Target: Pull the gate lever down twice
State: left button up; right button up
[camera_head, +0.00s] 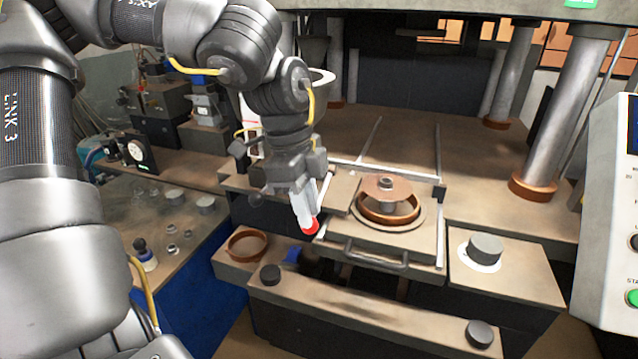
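My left gripper (307,218) points down near the middle of the picture, just left of the front plate with the handle. Its pale fingers are seen close together, almost edge-on. A small red piece (310,228) shows right at the fingertips; I cannot tell whether it is the knob of the gate lever or part of the fingers. No lever arm can be clearly made out. Behind my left wrist is a funnel-like vessel with a pale rim (324,76), partly hidden by my arm. My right gripper is not in view.
A plate with a bar handle (376,257) carries a round copper-coloured disc assembly (388,203). A grey cylinder (485,248) stands at right. A shallow brown ring (247,245) lies at left. Press columns (570,115) and a control panel (612,215) bound the right side.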

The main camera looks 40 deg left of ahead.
pick_arm(q)
jog(key=shift+s, duration=0.1)
jog(key=shift+d+p+v, duration=0.2)
jog(key=shift+p+v, duration=0.5)
jog(key=shift+v, duration=0.25)
jog(key=shift+d+p+v, duration=0.15)
jog(key=shift+p+v, duration=0.55)
jog(key=shift+v, duration=0.25)
jog(key=d+p+v, duration=0.1)
jog(key=p+v, duration=0.2)
jog(key=v, duration=0.3)
jog(key=shift+w+r, duration=0.15)
jog(key=shift+w, duration=0.2)
jog(key=shift+d, duration=0.15)
